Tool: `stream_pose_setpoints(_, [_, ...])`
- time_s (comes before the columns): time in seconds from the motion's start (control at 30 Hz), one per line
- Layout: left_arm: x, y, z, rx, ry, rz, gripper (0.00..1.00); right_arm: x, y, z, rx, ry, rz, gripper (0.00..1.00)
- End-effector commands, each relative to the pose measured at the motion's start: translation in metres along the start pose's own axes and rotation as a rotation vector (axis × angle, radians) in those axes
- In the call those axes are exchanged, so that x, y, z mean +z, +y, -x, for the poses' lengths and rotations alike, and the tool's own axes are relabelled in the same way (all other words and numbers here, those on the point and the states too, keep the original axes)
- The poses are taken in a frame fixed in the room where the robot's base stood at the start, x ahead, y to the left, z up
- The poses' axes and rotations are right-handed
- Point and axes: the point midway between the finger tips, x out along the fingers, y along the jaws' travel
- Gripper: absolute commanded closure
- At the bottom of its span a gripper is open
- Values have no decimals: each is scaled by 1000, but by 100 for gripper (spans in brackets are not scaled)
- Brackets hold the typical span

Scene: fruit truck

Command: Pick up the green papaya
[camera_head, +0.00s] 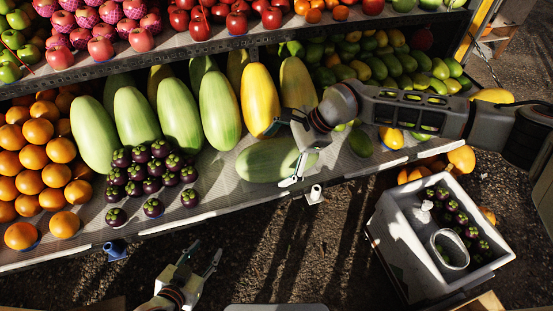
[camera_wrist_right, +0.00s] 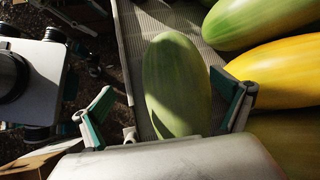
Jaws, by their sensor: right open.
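A pale green papaya (camera_head: 262,163) lies on its side at the front of the shelf in the head view. It also shows in the right wrist view (camera_wrist_right: 174,90), between my right gripper's fingers. My right gripper (camera_head: 284,154) is open above the papaya; one finger reaches toward the shelf's front edge. In the right wrist view the right gripper (camera_wrist_right: 164,98) has a finger on each side of the papaya, and contact cannot be told. My left gripper (camera_head: 200,259) is open and empty, low in front of the shelf.
More green papayas (camera_head: 180,115) and yellow ones (camera_head: 260,100) lean behind. Mangosteens (camera_head: 150,180) and oranges (camera_head: 35,158) are stacked left, mangoes (camera_head: 390,65) right. A grey crate (camera_head: 405,235) with mangosteens stands at lower right. The shelf's front edge (camera_head: 215,213) is close.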

Motion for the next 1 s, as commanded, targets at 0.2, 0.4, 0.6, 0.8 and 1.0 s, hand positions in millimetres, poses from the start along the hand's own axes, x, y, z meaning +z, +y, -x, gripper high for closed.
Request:
stream_pose_setpoints(0.2, [-2, -1, 0, -1, 4, 0, 60, -45, -21, 25, -10, 157, 111, 0])
stream_pose_setpoints(0.4, [-5, -2, -1, -2, 10, -1, 60, -50, -23, 8, -10, 166, 118, 0])
stream_pose_setpoints(0.6, [-8, -2, 0, -3, 11, -1, 60, -49, -23, -13, -10, 164, 117, 0])
stream_pose_setpoints(0.8, [-7, -2, 0, -3, 11, -1, 60, -52, -24, -42, -10, 164, 115, 0])
stream_pose_setpoints(1.0, [-6, -2, 0, -2, 8, -1, 60, -53, -25, -50, -12, 163, 116, 0])
